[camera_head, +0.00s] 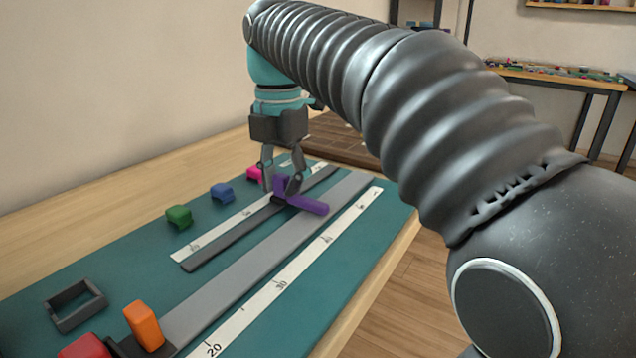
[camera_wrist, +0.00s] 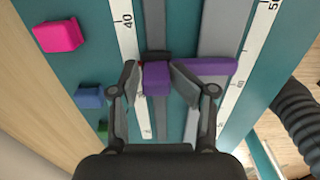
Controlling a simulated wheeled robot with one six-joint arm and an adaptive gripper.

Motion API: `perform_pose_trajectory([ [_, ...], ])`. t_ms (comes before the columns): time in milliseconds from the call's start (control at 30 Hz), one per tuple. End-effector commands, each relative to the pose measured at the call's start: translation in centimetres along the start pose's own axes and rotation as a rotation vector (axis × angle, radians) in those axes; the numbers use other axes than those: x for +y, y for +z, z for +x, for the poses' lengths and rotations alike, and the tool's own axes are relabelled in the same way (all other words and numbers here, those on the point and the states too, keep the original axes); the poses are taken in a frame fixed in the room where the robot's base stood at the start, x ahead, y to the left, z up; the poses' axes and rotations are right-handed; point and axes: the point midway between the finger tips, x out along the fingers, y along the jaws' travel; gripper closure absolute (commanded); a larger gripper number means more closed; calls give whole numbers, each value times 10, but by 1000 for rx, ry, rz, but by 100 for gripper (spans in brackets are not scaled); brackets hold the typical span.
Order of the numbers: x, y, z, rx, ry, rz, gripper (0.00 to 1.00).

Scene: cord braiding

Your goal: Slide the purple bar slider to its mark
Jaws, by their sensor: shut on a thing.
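The purple bar slider (camera_head: 311,206) sits on a dark narrow rail (camera_head: 225,240), its bar reaching across toward a wider grey strip (camera_head: 250,254). In the wrist view the slider's upright purple block (camera_wrist: 157,82) is between the fingers, and its bar (camera_wrist: 205,66) extends right over the grey strip. My gripper (camera_head: 281,184) points down at the slider and is shut on its block; in the wrist view both fingertips (camera_wrist: 157,72) flank it. A small dark piece (camera_wrist: 155,55) lies on the rail just beyond the block. I cannot make out a distinct mark for the slider.
White number scales (camera_head: 285,280) flank the rail and strip. Pink (camera_head: 255,174), blue (camera_head: 222,192) and green (camera_head: 179,215) blocks stand left of the rail. An orange block (camera_head: 144,326), red block (camera_head: 85,346) and dark square frame (camera_head: 75,304) are at the near end.

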Motion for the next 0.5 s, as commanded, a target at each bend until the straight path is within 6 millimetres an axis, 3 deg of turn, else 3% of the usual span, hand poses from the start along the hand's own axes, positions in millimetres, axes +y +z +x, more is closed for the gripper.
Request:
perform_pose_trajectory([
  [33,4,-6,7,8,-1,-6,87],
  [500,4,-50,6,8,-2,-5,86],
])
